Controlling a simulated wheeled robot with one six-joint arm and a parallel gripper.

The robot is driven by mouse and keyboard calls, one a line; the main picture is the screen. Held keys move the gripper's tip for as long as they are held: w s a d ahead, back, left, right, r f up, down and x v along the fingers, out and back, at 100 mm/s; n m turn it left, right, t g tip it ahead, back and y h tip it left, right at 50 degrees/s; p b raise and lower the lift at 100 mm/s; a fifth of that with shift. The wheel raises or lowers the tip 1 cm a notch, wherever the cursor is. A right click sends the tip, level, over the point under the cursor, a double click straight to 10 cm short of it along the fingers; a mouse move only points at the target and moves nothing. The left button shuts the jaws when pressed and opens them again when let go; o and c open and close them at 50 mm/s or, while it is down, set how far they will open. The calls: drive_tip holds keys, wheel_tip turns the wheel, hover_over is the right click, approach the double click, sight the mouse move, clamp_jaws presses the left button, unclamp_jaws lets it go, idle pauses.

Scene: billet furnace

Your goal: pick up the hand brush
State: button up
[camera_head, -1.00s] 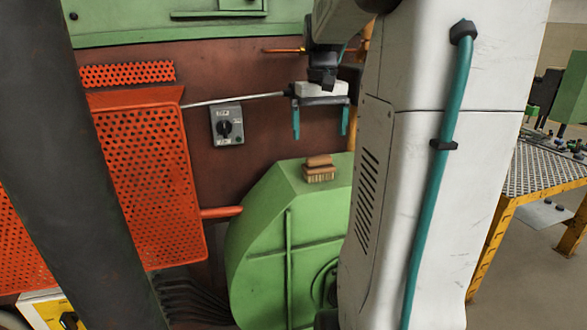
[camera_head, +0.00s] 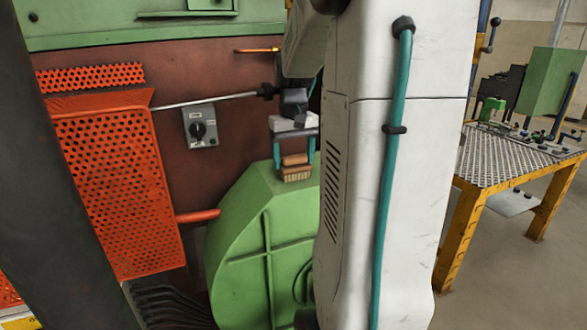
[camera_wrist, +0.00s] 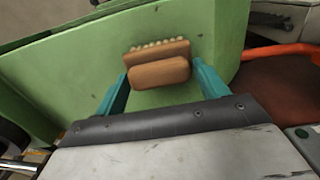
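The hand brush (camera_head: 296,170) has a brown wooden handle and pale bristles. It stands bristles down on the top of the green housing (camera_head: 262,235) in the head view. In the wrist view the brush (camera_wrist: 158,68) lies between the teal fingers, with a gap on each side. My gripper (camera_head: 294,158) is open, its fingers pointing down at the brush; it also shows in the wrist view (camera_wrist: 160,85). Whether the fingers reach beside the handle or stop just above it is hard to tell.
A grey switch box (camera_head: 200,126) and a thin rod (camera_head: 205,101) are on the brown wall behind. An orange perforated guard (camera_head: 115,185) stands at the left. A yellow-legged table (camera_head: 510,162) with small parts stands at the right.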

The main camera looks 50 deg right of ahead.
sight(293, 155)
drive_tip(key=c, duration=0.4)
drive_tip(key=shift+r, duration=0.1)
drive_tip(key=shift+r, duration=0.6)
wheel_tip(293, 155, up, 2)
drive_tip(key=shift+r, duration=0.15)
drive_tip(key=s+a, duration=0.2)
drive_tip(key=s, duration=0.2)
drive_tip(key=s+a+r, duration=0.1)
drive_tip(key=s+a, duration=0.2)
drive_tip(key=s, duration=0.2)
drive_tip(key=s+a, duration=0.3)
drive_tip(key=s, duration=0.1)
drive_tip(key=shift+s+a+r, duration=0.2)
drive_tip(key=shift+s+a, duration=0.05)
drive_tip(key=shift+s, duration=0.05)
drive_tip(key=shift+o, duration=1.1)
